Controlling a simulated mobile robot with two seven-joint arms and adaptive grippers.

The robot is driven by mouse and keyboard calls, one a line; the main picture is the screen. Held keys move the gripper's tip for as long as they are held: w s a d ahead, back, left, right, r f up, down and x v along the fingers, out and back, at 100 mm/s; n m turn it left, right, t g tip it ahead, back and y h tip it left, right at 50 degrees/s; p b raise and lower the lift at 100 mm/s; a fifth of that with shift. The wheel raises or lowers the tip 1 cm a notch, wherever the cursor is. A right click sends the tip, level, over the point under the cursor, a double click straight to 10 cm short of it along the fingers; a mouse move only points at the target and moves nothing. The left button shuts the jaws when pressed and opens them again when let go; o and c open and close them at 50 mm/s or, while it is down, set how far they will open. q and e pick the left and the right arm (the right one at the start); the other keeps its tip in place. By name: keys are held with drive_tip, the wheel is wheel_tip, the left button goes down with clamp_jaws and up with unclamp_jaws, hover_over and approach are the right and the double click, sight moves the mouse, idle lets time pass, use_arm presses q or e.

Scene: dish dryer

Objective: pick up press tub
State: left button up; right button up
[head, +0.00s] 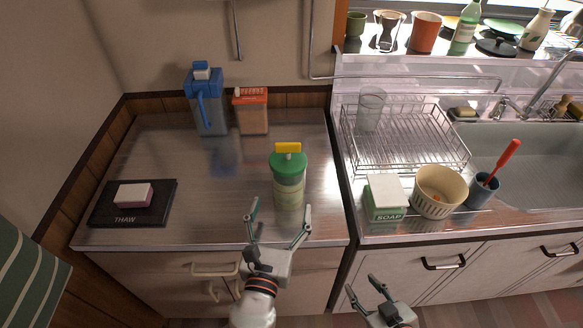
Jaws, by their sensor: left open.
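The press tub (289,186) is a clear container with a green lid and a yellow top piece. It stands upright on the metal counter (225,190), near its front right part. My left gripper (281,208) is open and empty, just in front of the tub. Its two fingers point toward the tub, one to each side of its lower part; I see no clear contact. My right gripper (361,284) is low in front of the cabinets, with its fingers apart and nothing between them.
A blue pitcher (208,108) and an orange-topped carton (251,112) stand behind the tub. A thaw board (108,215) lies at left. On the right are a soap box (385,199), a cream bowl (438,192), a blue cup (482,191) and a wire rack (410,155).

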sight(288, 184)
use_arm(q)
drive_tip(key=shift+w+d, duration=0.1)
drive_tip(key=shift+w, duration=0.25)
drive_tip(key=shift+w+d+r, duration=0.1)
drive_tip(key=shift+w+r, duration=0.05)
drive_tip(key=shift+w, duration=0.15)
drive_tip(key=shift+w+d, duration=0.15)
drive_tip(key=shift+w, duration=0.5)
drive_tip(key=x, duration=0.4)
drive_tip(key=shift+w+d+r, duration=0.15)
drive_tip(key=shift+w, duration=0.3)
drive_tip(key=shift+c, duration=0.4)
use_arm(e)
drive_tip(key=shift+s+r, duration=0.15)
drive_tip(key=shift+r, duration=0.15)
use_arm(q)
drive_tip(key=c, duration=1.2)
drive_tip(key=shift+r, duration=0.1)
drive_tip(key=c, duration=0.5)
drive_tip(key=shift+c, duration=0.2)
use_arm(e)
drive_tip(key=shift+f, duration=0.15)
